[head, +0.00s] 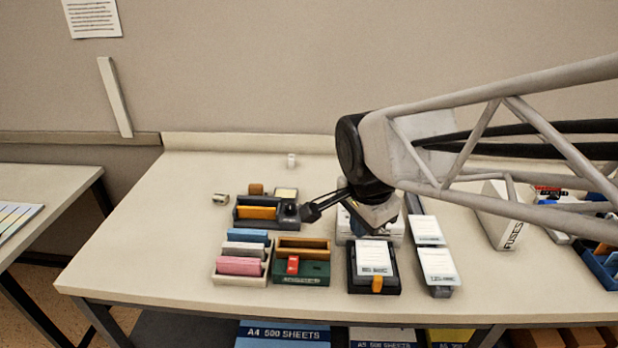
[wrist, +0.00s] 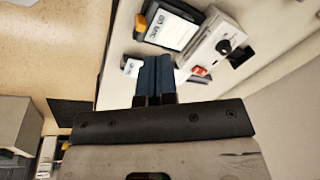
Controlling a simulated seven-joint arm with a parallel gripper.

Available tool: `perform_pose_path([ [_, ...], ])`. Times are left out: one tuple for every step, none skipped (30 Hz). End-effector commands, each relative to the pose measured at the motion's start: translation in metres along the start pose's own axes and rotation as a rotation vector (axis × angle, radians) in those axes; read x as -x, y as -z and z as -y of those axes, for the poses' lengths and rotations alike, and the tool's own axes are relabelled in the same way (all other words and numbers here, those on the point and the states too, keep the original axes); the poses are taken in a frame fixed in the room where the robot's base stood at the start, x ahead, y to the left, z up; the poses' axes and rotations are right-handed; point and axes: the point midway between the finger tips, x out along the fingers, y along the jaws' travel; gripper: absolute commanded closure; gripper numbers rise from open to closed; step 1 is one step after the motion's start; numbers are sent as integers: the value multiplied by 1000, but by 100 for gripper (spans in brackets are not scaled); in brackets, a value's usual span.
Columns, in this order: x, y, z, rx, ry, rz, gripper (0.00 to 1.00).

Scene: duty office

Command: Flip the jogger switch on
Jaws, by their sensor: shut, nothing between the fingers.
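My gripper (head: 310,213) is shut and empty, with its dark fingers side by side. In the head view its tip is low over the table, just right of a dark tray with a black knob (head: 290,211). In the wrist view the gripper (wrist: 155,62) points up the picture. A white machine (wrist: 208,45) there has a black knob and a red switch (wrist: 200,71), right of the fingertips and apart from them. In the head view this machine (head: 399,231) is partly hidden behind my wrist. I cannot tell the switch's position, nor read a jogger label.
A black tray with a white card and orange tab (head: 377,285) stands in front of the white machine. A green box with a red part (head: 303,279) and a cream rack (head: 240,280) stand left. A FUSES box (head: 500,220) is right. The table's left side (head: 150,240) is clear.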

Motion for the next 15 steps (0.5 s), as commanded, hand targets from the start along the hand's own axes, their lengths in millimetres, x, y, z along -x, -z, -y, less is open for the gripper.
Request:
perform_pose_path([
  [-1,-4,8,-31,-1,1,100],
  [-2,-6,12,-54,-1,2,100],
  [-4,-9,18,-86,-3,3,100],
  [-5,-12,22,-109,-4,3,100],
  [-6,-14,26,-133,-4,3,100],
  [-7,-17,32,-164,-4,3,100],
  [-8,-20,36,-188,-5,4,100],
  [-9,-23,41,-211,-6,4,100],
  [-11,-26,46,-242,-7,4,100],
  [-12,-29,50,-266,-8,4,100],
  [-13,-32,54,-290,-8,4,100],
  [-14,-36,60,-321,-8,5,100],
  [-15,-39,64,-345,-9,5,100],
  [-16,-42,68,-368,-10,5,100],
  [-18,-46,73,-399,-11,5,100],
])
